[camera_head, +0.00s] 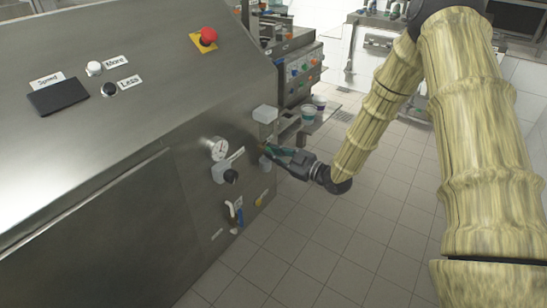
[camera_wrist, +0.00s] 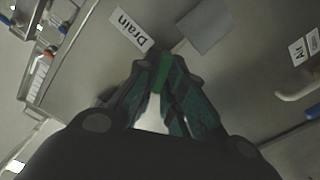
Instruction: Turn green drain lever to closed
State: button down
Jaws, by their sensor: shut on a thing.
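The green drain lever (camera_wrist: 163,72) shows in the wrist view between the fingertips of my gripper (camera_wrist: 160,85), just below a white label reading "Drain" (camera_wrist: 132,29). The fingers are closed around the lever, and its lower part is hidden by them. In the head view my gripper (camera_head: 272,153) reaches in from the right to the side of the steel machine. The lever is too small and covered there to make out its position clearly.
Cups (camera_head: 308,113) stand on a shelf behind. The tiled floor (camera_head: 330,240) is clear.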

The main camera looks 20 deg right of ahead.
jog(key=shift+s+a+f+n+b, duration=0.1)
jog(key=shift+f+n+b, duration=0.1)
jog(key=shift+n+b, duration=2.45)
jog(key=shift+s+a+f+n+b, duration=0.15)
jog(key=shift+n+b, duration=1.8)
jog(key=shift+n, duration=1.4)
jog(key=shift+w+d, duration=0.1)
jog(key=shift+d, duration=0.05)
jog(key=c, duration=1.5)
grip_release()
jog(key=shift+r, duration=0.1)
jog(key=shift+d, duration=0.1)
jog(key=v, duration=1.2)
